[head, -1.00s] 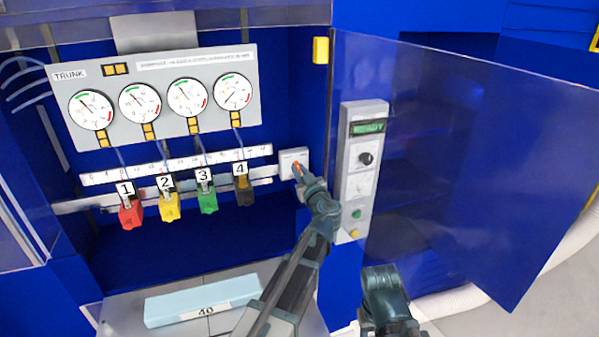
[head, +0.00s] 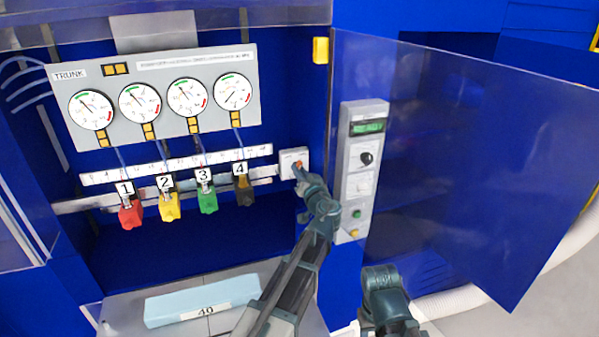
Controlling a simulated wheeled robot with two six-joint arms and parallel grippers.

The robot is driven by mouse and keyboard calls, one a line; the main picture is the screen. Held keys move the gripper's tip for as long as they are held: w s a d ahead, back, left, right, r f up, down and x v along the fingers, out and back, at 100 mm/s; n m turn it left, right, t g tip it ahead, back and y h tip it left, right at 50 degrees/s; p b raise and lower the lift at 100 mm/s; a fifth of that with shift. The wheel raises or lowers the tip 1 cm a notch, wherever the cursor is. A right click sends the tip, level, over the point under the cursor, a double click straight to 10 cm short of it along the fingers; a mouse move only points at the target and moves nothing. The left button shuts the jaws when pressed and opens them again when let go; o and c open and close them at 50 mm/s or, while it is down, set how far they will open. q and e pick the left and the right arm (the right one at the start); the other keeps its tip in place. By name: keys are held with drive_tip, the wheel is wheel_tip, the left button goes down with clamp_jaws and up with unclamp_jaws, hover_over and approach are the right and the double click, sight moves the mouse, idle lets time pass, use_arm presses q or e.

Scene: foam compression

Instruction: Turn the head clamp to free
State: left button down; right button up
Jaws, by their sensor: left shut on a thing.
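The head clamp appears to be the small white plate (head: 287,158) with an orange-red knob (head: 298,164), on the back wall right of the numbered valves. My left gripper (head: 299,170) is at the knob and shut on it; the fingers hide most of it. The knob's exact setting and the plate's lettering are too small to read. My right arm shows at the bottom right of centre, but its gripper fingers do not show.
A trunk panel with several gauges (head: 140,103) hangs at the upper left, above red, yellow, green and dark numbered valves (head: 169,207). A grey control box (head: 361,190) and open blue door (head: 500,170) stand to the right. A light-blue foam block (head: 170,307) lies below.

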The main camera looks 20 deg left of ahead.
use_arm(q)
drive_tip(key=shift+m, duration=2.2)
drive_tip(key=c, duration=0.9)
unclamp_jaws()
drive_tip(key=shift+o, duration=0.2)
drive_tip(key=v, duration=1.3)
drive_tip(key=shift+s+d, duration=0.3)
